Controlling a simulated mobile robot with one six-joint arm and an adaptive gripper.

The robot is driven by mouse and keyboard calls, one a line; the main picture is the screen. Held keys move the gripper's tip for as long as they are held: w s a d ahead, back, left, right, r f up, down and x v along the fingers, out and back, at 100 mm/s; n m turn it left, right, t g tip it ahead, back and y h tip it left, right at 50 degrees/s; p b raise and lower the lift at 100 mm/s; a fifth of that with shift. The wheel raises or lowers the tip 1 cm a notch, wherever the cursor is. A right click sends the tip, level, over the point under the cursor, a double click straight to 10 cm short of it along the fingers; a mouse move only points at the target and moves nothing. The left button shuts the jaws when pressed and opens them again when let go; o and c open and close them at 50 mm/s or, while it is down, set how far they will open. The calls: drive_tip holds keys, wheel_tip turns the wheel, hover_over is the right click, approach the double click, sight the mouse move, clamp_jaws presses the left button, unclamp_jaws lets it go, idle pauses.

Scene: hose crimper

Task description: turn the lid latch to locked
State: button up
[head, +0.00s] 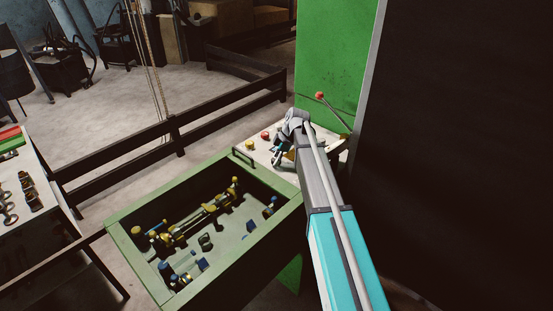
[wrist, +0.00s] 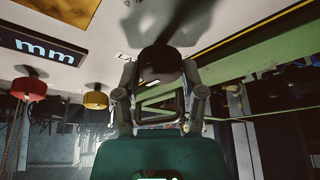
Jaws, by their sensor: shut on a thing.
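My gripper (head: 283,152) is over the pale control panel beside the green machine in the head view. In the wrist view my gripper (wrist: 160,80) has its fingers on both sides of a dark rounded knob (wrist: 161,62), shut on it. I take this knob for the lid latch; its turn position and any lock mark cannot be read. In the head view my gripper and arm hide the latch.
A red button (wrist: 27,84) and a yellow button (wrist: 95,99) sit close by, beside a display (wrist: 42,46) reading "mm". A red-tipped lever (head: 320,95) rises behind my gripper. A green open bin (head: 127,236) with fittings stands in front.

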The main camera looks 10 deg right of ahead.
drive_tip(key=shift+c, duration=0.5)
drive_tip(key=shift+m, duration=0.4)
drive_tip(key=shift+s+m+t+h, duration=0.1)
drive_tip(key=shift+m+t+h, duration=0.25)
drive_tip(key=shift+m, duration=0.55)
drive_tip(key=m+t, duration=0.1)
drive_tip(key=m, duration=0.2)
drive_tip(key=m+t+h, duration=0.1)
drive_tip(key=m, duration=0.2)
drive_tip(key=shift+a, duration=0.15)
drive_tip(key=m+h, duration=0.1)
drive_tip(key=m, duration=0.1)
drive_tip(key=m+t+h, duration=0.1)
drive_tip(key=m, duration=0.2)
drive_tip(key=shift+a, duration=0.1)
drive_tip(key=m, duration=0.2)
drive_tip(key=m+h, duration=0.1)
drive_tip(key=m, duration=0.1)
drive_tip(key=shift+h, duration=0.25)
drive_tip(key=shift+m, duration=0.3)
